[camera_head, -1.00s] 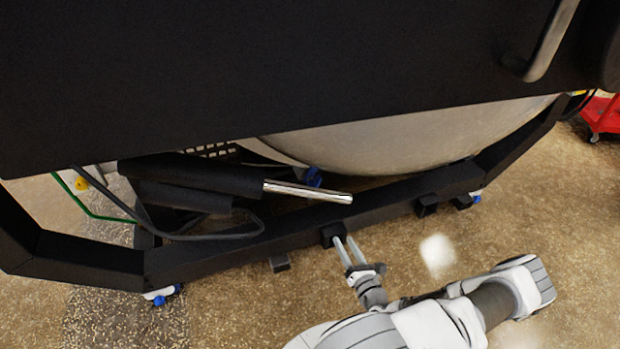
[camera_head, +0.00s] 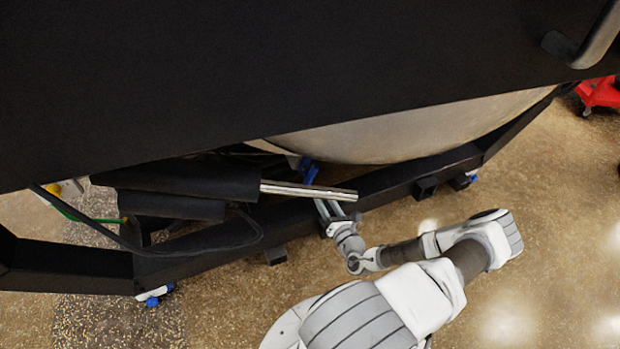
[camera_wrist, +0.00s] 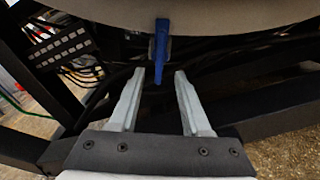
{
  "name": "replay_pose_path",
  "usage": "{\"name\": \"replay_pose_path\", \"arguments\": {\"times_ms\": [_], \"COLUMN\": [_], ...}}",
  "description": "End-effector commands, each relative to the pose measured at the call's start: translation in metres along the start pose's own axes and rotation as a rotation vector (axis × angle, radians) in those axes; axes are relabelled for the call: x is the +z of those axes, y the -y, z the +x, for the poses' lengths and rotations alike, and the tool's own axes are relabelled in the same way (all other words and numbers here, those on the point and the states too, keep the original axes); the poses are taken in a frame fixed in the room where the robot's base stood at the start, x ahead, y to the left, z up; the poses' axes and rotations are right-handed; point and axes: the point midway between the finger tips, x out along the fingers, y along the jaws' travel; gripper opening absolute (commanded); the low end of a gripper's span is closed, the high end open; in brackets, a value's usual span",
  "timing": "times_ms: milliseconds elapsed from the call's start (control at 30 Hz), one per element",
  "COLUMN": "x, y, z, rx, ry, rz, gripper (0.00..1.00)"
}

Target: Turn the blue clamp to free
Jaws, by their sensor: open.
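The blue clamp (camera_wrist: 161,50) hangs below the rim of the pale round vessel in the wrist view, its lower end pointing down. It lies beyond and between my two open fingers, with no contact that I can see. In the head view the blue clamp (camera_head: 309,171) shows as a small blue piece under the vessel, just above the chrome rod. My gripper (camera_head: 322,204) is below it there, reaching over the black frame and partly hidden by the rod. In the wrist view my gripper (camera_wrist: 160,76) is open and empty.
A chrome rod (camera_head: 310,190) from a black cylinder (camera_head: 180,180) crosses close to my gripper. The black frame beam (camera_head: 420,174) runs beneath my wrist. Cables (camera_wrist: 100,75) hang behind the clamp. The vessel (camera_head: 400,135) bulges overhead. Open floor lies at right.

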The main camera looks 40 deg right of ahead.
Motion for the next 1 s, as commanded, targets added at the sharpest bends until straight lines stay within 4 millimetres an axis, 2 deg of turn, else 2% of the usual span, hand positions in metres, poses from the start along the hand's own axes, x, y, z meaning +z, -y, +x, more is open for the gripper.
{"name": "replay_pose_path", "arguments": {"times_ms": [33,300,500,700,933,1000], "x": [-0.003,-0.003,-0.002,-0.001,0.000,0.000], "y": [0.001,0.001,0.001,0.001,0.000,0.000], "z": [0.012,0.069,0.097,0.108,0.108,0.108], "rx": [0.002,0.002,0.002,0.000,0.000,0.000], "ry": [0.002,0.002,0.000,0.000,0.000,0.000], "rz": [-0.002,-0.001,-0.001,0.000,0.000,0.000], "gripper": [0.47,0.47,0.47,0.47,0.47,0.37]}}
